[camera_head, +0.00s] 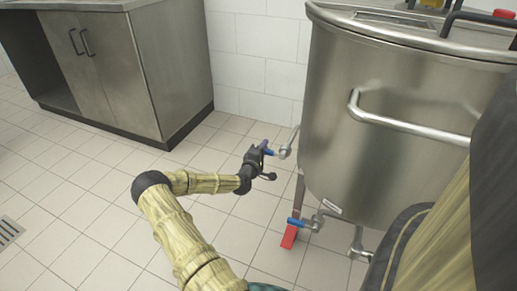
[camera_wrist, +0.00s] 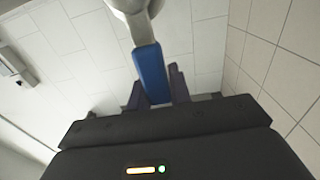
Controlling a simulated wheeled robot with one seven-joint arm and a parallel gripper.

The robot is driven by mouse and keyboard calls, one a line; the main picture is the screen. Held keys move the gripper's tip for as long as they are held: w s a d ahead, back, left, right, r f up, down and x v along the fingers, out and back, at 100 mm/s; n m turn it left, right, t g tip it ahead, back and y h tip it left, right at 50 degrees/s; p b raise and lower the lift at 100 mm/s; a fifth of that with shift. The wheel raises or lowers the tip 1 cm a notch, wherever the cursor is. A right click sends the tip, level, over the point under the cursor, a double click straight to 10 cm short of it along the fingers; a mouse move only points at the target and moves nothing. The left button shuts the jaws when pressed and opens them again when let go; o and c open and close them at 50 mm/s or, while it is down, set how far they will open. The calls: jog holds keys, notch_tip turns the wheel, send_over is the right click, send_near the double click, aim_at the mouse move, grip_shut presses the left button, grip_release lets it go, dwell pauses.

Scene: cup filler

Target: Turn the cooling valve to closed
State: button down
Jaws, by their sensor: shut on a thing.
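My gripper (camera_head: 262,158) is shut on the blue handle (camera_head: 268,150) of the upper valve, which sticks out from the left side of the steel tank (camera_head: 392,106). In the wrist view the blue handle (camera_wrist: 151,72) lies between the fingers of my gripper (camera_wrist: 160,88), and the grey valve body (camera_wrist: 135,12) shows beyond it. A second valve with a blue handle (camera_head: 295,222) sits lower, near a tank leg. No label shows which valve is the cooling one.
A curved steel bar (camera_head: 405,126) runs around the tank. A steel cabinet (camera_head: 128,66) stands at the back left. The tiled floor (camera_head: 75,195) at the left is clear.

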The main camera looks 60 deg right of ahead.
jog(key=shift+s+f, duration=0.25)
jog(key=shift+f, duration=0.05)
jog(key=c, duration=1.4)
grip_release()
jog(key=shift+o, duration=0.6)
jog(key=shift+w+r, duration=0.15)
jog(key=s+a+p, duration=0.3)
jog(key=a+p, duration=0.3)
jog(key=a, duration=1.1)
